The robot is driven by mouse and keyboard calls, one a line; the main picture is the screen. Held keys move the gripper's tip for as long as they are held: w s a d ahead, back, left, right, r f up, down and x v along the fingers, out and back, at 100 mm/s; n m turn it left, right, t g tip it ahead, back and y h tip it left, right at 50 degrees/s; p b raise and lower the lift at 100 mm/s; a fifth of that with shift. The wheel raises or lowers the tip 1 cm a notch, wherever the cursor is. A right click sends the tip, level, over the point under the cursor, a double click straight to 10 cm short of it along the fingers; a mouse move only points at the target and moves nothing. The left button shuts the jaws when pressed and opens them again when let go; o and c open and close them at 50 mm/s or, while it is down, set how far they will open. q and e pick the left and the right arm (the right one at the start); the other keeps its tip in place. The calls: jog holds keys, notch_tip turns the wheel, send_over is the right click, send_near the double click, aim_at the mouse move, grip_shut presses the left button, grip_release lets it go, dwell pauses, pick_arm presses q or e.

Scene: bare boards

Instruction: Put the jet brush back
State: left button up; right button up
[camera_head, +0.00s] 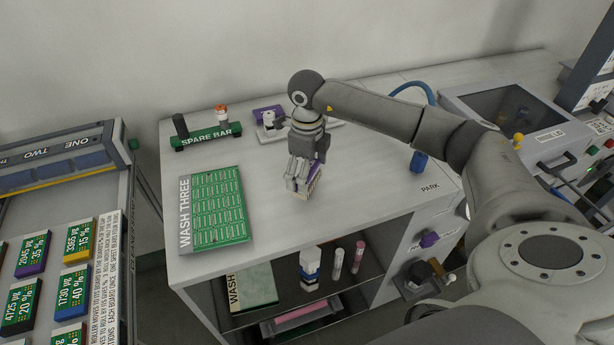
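My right gripper (302,184) comes in from the right over the bench top, pointing down. A small white and purple object (314,178) shows at its fingertips. I cannot tell whether the fingers grip it or whether it touches the bench. No thing in view is labelled as the jet brush. A blue block-shaped piece (419,161) stands near the word PARK, below a blue hose (412,88) partly hidden by my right arm. A purple and white holder (268,117) stands behind the gripper on a pale base. My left gripper is not in view.
A green board (218,205) marked WASH THREE lies left on the bench. The SPARE BAR (205,138) behind it carries a black piece and an orange and white piece. The shelf below holds several bottles and tubes. A card rack stands far left, a lidded machine (510,110) right.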

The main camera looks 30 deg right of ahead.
notch_tip(320, 180, down, 2)
jog(key=shift+f+p, duration=0.15)
jog(key=shift+p, duration=0.55)
jog(key=shift+f, duration=0.3)
jog(key=shift+f, duration=0.25)
jog(key=o, duration=0.7)
jog(key=shift+r, duration=0.15)
